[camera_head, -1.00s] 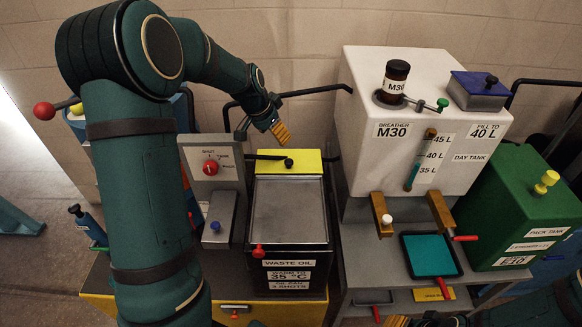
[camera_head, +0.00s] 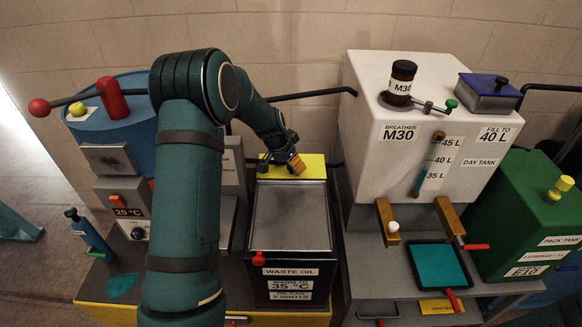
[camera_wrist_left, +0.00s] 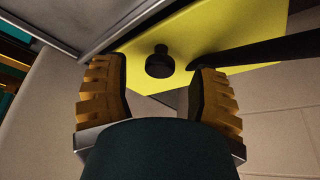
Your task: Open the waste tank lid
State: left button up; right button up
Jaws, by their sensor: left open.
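The waste oil tank (camera_head: 290,284) is a black box with a grey top panel (camera_head: 290,215) and a red knob (camera_head: 258,259) at its front edge. A yellow plate (camera_head: 317,166) lies at its back; in the left wrist view this plate (camera_wrist_left: 235,35) carries a black knob (camera_wrist_left: 159,62). My left gripper (camera_head: 294,164) is over the yellow plate. In the left wrist view its ribbed fingers (camera_wrist_left: 160,75) are spread with the black knob between them, not visibly touching it. The gripper hides the knob in the head view. My right gripper is out of view.
A white day tank (camera_head: 400,165) stands to the right, with a green tank (camera_head: 525,215) beyond it. A black bar (camera_wrist_left: 250,53) runs close beside the right finger in the wrist view. A blue drum (camera_head: 125,120) with a red-ended lever stands at the left.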

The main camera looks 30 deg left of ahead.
pick_arm(q)
jog(key=shift+w+f, duration=0.2)
jog(key=shift+f, duration=0.35)
jog(key=shift+d, duration=0.1)
grip_shut()
